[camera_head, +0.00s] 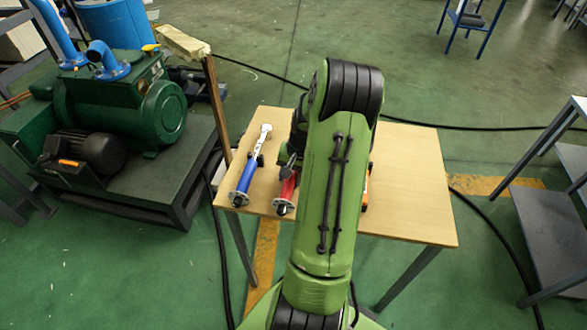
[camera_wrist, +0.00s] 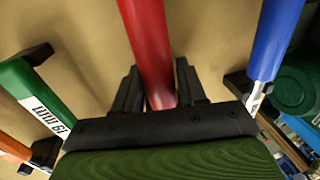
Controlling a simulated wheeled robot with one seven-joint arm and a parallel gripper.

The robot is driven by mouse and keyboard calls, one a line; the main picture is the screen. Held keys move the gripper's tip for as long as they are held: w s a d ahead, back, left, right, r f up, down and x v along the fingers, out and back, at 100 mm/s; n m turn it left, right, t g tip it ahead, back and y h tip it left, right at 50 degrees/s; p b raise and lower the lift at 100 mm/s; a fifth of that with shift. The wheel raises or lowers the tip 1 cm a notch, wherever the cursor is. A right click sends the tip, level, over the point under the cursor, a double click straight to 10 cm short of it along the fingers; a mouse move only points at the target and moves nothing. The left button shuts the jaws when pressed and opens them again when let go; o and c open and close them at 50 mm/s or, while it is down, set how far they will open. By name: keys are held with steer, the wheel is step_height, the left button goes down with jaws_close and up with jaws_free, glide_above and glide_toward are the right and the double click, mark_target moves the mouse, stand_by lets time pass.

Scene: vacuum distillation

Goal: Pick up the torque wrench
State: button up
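A red-handled tool (camera_head: 286,193) lies on the wooden table, its far part hidden by my arm; its red handle (camera_wrist: 148,45) also shows in the wrist view. A blue-handled tool with a silver head (camera_head: 249,170) lies to its left; its blue handle (camera_wrist: 274,40) is at the right of the wrist view. I cannot tell from labels which is the torque wrench. My gripper (camera_wrist: 158,72) is over the red tool, with its dark fingers apart on both sides of the red handle. Contact with the handle is not visible.
A green tool marked "19 mm" (camera_wrist: 38,100) and an orange one (camera_wrist: 14,150) lie beside the red tool. Black rests (camera_wrist: 38,54) support tools. The table's right half (camera_head: 418,190) is clear. A green pump (camera_head: 125,105) stands left, a grey shelf (camera_head: 545,215) right.

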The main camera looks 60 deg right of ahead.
jaws_close()
steer(key=shift+w, duration=0.1)
steer(key=shift+d+r, duration=0.1)
steer(key=shift+r, duration=0.05)
step_height(320, 180, up, 10)
steer(key=p, duration=0.3)
steer(key=shift+c, duration=1)
jaws_free()
jaws_close()
